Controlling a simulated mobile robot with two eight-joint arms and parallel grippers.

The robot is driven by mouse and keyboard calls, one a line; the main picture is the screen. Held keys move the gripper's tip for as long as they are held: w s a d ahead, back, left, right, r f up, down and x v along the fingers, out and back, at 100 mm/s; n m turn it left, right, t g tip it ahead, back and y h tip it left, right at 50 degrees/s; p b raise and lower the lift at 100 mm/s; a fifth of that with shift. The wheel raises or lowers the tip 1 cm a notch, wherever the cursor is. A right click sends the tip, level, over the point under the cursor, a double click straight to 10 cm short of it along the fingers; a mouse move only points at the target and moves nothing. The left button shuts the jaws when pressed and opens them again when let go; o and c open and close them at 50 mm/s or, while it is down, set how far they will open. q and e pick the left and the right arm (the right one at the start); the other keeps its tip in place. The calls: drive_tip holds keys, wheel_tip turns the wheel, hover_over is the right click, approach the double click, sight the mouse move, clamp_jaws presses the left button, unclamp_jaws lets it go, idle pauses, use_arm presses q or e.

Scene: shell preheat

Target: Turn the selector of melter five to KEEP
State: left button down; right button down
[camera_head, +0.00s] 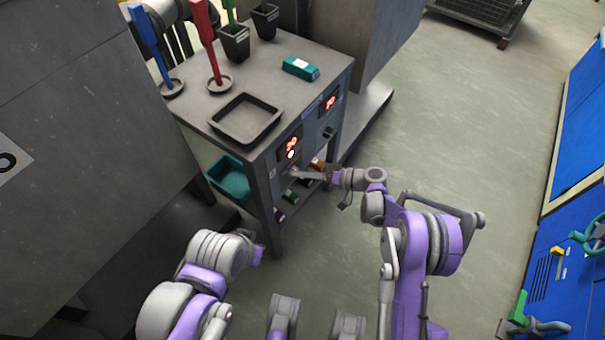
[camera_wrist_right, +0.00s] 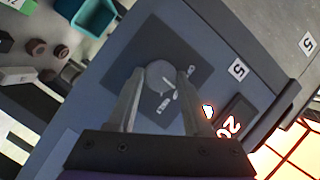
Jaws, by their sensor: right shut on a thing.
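The selector of melter five is a round grey knob (camera_wrist_right: 159,76) on a dark square plate (camera_wrist_right: 190,62) in the right wrist view. A short white line shows near its edge; small white labels beside it are too small to read. A tag with a 5 (camera_wrist_right: 238,69) sits on the panel nearby. My right gripper (camera_wrist_right: 160,78) has one finger on each side of the knob and is shut on it. In the head view my right gripper (camera_head: 300,175) reaches the front of the grey melter bench (camera_head: 330,72), hiding the knob.
Red displays (camera_head: 290,145) glow on the bench front, with another dark knob (camera_head: 328,133) farther right. On top are a black tray (camera_head: 246,119), a teal box (camera_head: 300,68) and dark cups (camera_head: 234,43). A teal bin (camera_head: 229,177) stands below.

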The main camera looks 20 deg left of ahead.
drive_tip(key=shift+c, duration=1.6)
unclamp_jaws()
drive_tip(key=shift+d, duration=0.1)
drive_tip(key=d+r+p, duration=0.1)
drive_tip(key=d, duration=0.9)
drive_tip(key=shift+d+r, duration=0.25)
drive_tip(key=shift+r, duration=0.15)
drive_tip(key=shift+w+r, duration=0.1)
